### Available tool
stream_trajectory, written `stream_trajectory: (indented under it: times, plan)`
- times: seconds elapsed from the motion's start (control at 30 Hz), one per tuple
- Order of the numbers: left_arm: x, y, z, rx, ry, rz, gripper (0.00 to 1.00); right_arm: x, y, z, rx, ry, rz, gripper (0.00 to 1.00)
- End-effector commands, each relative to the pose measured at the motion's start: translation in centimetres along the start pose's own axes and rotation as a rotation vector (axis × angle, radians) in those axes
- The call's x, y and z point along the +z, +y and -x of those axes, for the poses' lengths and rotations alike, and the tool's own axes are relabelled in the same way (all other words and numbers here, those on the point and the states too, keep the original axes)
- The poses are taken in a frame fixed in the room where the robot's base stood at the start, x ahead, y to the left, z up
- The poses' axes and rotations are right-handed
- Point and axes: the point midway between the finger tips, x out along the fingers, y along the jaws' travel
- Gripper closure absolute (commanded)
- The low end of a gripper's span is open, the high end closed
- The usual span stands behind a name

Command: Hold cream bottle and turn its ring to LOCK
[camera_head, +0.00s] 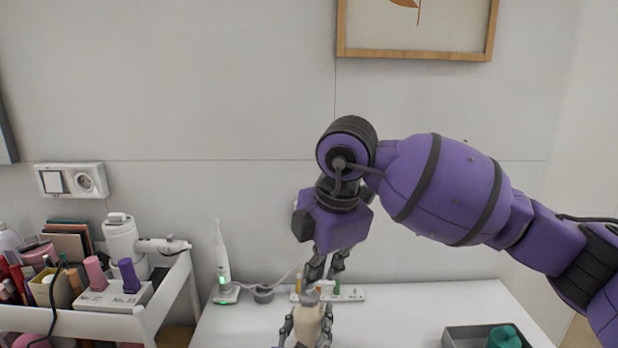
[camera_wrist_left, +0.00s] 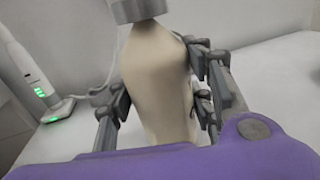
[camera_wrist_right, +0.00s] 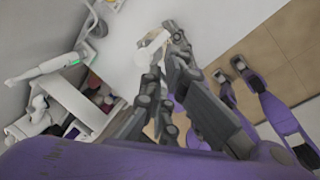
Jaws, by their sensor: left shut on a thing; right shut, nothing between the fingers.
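The cream bottle (camera_head: 308,326) stands upright at the bottom middle of the head view, with a grey collar or cap (camera_head: 311,298) on top. My left gripper (camera_head: 307,333) is shut on its body, with a finger on each side. The left wrist view shows the pale bottle (camera_wrist_left: 157,85) between the fingers, and its grey top (camera_wrist_left: 138,9) cut by the upper edge. My right gripper (camera_head: 325,272) points down just above the bottle's top, shut and empty. Its fingers (camera_wrist_right: 163,72) also show in the right wrist view. I cannot make out any LOCK mark.
A dark tray (camera_head: 460,337) with a green item (camera_head: 504,337) is at right. A crowded cart (camera_head: 150,318) stands at left.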

Motion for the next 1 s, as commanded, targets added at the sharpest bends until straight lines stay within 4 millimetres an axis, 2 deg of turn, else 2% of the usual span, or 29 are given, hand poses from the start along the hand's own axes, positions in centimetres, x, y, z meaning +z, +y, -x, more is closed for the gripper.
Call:
stream_trajectory:
  times: [0.07,0.17,0.7,1.0]
  plan:
    - [0.0,0.0,0.0,0.000,0.000,0.000,0.93,-0.2,0.0,0.5,0.003,-0.003,0.001,1.00]
    - [0.0,0.0,0.0,0.000,0.000,0.000,0.93,-0.3,-0.2,0.0,0.000,-0.001,0.000,1.00]
    - [0.0,0.0,0.0,0.000,0.000,0.000,0.93,-0.3,-1.7,-5.7,-0.001,0.000,0.000,1.00]
    - [0.0,0.0,0.0,0.000,0.000,0.000,0.93,-0.3,-1.8,-6.4,0.001,0.000,0.000,1.00]
